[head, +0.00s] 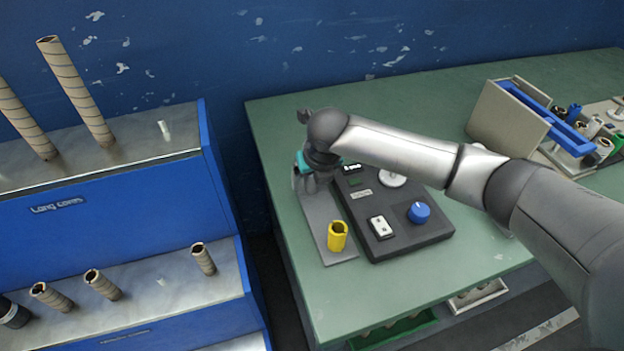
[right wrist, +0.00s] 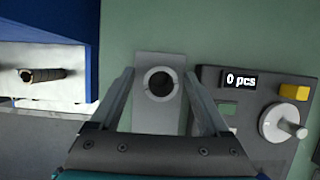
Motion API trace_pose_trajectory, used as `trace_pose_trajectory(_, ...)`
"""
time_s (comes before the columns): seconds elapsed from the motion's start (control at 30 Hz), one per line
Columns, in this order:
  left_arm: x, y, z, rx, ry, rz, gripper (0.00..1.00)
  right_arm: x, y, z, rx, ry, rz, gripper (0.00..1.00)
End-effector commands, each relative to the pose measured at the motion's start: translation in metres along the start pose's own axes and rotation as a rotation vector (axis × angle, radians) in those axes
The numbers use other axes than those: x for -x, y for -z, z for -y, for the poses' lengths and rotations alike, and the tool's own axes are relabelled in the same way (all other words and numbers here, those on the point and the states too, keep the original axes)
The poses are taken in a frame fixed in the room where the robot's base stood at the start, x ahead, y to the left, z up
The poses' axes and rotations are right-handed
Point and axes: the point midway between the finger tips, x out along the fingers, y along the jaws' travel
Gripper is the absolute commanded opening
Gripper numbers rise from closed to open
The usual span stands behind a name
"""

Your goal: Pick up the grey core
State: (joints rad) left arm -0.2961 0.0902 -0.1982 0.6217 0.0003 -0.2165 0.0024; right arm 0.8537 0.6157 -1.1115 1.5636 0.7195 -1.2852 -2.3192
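The grey core (right wrist: 160,70) shows in the right wrist view as a round grey ring with a dark hole, seen from above on a grey plate (right wrist: 150,120). My right gripper (right wrist: 160,78) is open, with one finger on each side of the core and a gap on both sides. In the head view my right gripper (head: 314,178) points down over the far part of the grey plate (head: 316,212) and hides the core. My left gripper is not in view.
A yellow core (head: 338,236) stands at the plate's near end. A dark control panel (head: 392,247) with a blue knob lies right of the plate. A blue rack (head: 105,240) with brown tubes stands left. A beige box (head: 507,125) and parts sit back right.

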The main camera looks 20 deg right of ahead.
Motion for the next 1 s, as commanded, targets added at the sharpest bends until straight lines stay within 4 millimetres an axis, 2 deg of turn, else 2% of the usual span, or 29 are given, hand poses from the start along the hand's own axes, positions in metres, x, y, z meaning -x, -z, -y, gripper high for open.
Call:
trace_pose_trajectory(0.07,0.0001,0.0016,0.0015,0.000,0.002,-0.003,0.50,0.0001,0.0002,0.0001,0.000,0.000,0.000,0.71)
trace_pose_trajectory(0.7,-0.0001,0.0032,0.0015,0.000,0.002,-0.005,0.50,0.0002,0.0002,0.0004,0.000,0.001,-0.001,0.00)
trace_pose_trajectory(1.0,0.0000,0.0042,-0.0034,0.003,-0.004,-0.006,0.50,0.0008,-0.0002,0.0004,-0.001,0.001,0.000,0.00)
